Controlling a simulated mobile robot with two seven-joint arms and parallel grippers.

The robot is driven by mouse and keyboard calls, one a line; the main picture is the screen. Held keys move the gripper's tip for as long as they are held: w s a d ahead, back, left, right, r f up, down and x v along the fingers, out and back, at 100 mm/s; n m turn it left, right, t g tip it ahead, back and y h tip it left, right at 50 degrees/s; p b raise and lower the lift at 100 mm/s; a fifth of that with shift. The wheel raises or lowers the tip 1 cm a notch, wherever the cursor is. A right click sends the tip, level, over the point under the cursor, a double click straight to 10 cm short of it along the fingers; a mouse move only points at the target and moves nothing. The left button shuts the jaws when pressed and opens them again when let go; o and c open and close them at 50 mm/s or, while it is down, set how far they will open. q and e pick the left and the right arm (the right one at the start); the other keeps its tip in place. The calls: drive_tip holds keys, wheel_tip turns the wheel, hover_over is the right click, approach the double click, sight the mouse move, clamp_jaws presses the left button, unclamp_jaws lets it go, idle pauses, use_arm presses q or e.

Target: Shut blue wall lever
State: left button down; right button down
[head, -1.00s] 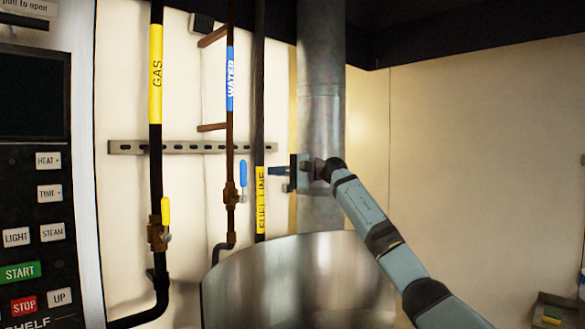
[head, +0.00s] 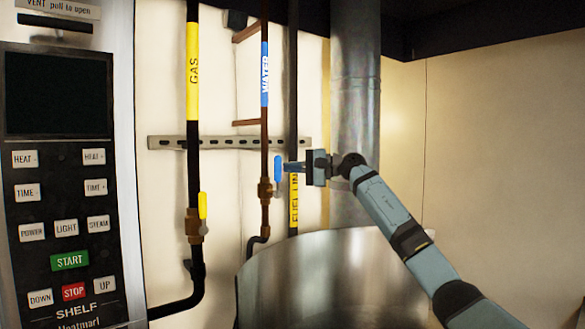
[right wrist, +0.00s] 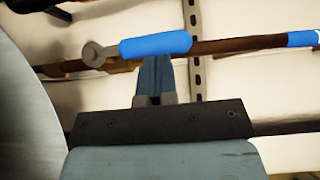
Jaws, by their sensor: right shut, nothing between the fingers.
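The blue lever (head: 278,168) stands upright alongside the thin brown water pipe (head: 265,140), at a brass valve (head: 265,190). My right gripper (head: 288,168) comes in from the right, shut and empty, its fingertips close beside the lever. In the right wrist view the blue lever (right wrist: 155,44) lies across the picture, along the pipe, just beyond the tips of my shut right gripper (right wrist: 155,60). I cannot tell whether they touch. My left gripper is not in view.
A gas pipe (head: 193,150) with a yellow lever (head: 202,208) runs to the left. A fuel line (head: 294,205) runs behind my right gripper. A large metal kettle (head: 310,275) stands below. A control panel (head: 70,170) fills the left side.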

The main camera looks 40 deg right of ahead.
sight(278, 163)
drive_tip(key=shift+a+r+n+h+p, duration=0.25)
drive_tip(key=shift+a+n+h+p, duration=0.05)
drive_tip(key=shift+h+p, duration=0.1)
drive_tip(key=shift+a+g, duration=0.1)
drive_tip(key=shift+g, duration=0.2)
drive_tip(key=a+n+p, duration=0.1)
drive_tip(key=a+r+g+h+p, duration=0.1)
drive_tip(key=shift+w+n+p, duration=0.15)
drive_tip(key=shift+n+p, duration=0.2)
drive_tip(key=shift+n, duration=0.05)
drive_tip(key=shift+a+f+n+g+h+p, duration=0.1)
drive_tip(key=shift+a+n+g+h+p, duration=0.55)
drive_tip(key=shift+a+h+p, duration=0.4)
drive_tip(key=a+f+n+h, duration=0.2)
drive_tip(key=a+f+h, duration=0.1)
drive_tip(key=a+f, duration=0.2)
drive_tip(key=shift+w+a+g, duration=0.4)
drive_tip(key=shift+w+g, duration=0.05)
drive_tip(key=shift+f, duration=0.15)
